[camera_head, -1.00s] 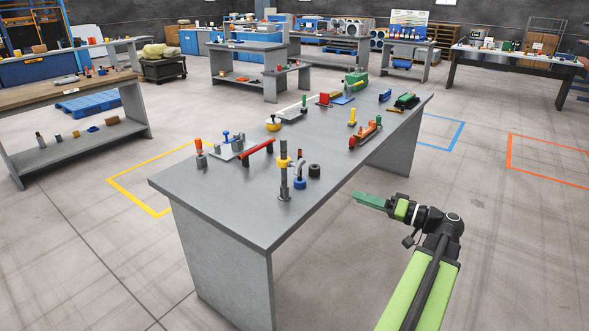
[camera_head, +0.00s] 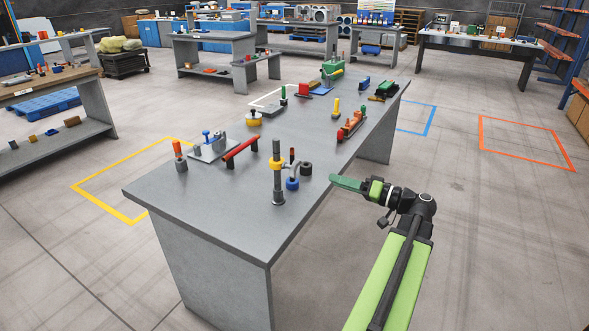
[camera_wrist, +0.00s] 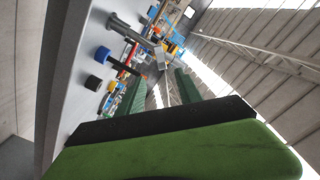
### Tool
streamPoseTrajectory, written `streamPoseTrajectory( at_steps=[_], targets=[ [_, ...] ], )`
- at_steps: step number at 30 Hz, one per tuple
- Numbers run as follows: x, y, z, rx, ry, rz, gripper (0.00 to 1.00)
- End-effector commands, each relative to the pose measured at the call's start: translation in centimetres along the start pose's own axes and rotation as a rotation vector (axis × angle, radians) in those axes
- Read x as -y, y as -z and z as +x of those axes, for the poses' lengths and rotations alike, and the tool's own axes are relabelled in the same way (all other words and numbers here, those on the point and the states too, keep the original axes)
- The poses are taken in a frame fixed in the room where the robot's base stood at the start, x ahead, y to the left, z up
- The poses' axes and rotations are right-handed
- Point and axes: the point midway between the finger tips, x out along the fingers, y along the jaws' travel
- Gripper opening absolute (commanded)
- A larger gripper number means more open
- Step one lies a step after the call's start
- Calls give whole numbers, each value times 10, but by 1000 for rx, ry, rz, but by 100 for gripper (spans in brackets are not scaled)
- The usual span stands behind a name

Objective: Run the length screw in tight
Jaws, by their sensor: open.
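My gripper (camera_head: 346,184) is open and empty, its green fingers beside the near right edge of the grey workbench (camera_head: 235,210). In the wrist view both fingers of my gripper (camera_wrist: 160,88) are apart with nothing between them. On the bench stands an upright grey post with a yellow collar (camera_head: 277,165). Next to it are a blue knob (camera_head: 292,183) under a curved grey piece and a black ring (camera_head: 305,168). The blue knob (camera_wrist: 103,53) and black ring (camera_wrist: 93,82) also show in the wrist view. I cannot tell which part is the length screw.
A red handle bar (camera_head: 240,148), a blue-handled fixture (camera_head: 208,146), an orange-topped cylinder (camera_head: 179,155) and an orange-and-red device (camera_head: 351,125) stand on the bench. Green items (camera_head: 387,88) are at its far end. The floor right of the bench is clear.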

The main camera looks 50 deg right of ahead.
Motion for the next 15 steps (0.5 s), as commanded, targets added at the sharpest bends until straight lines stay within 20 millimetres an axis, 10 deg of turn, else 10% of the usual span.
streamPoseTrajectory(
  at_steps=[15],
  targets=[
    [3, -3, 129, 7, 7, 0, 42]
  ],
)
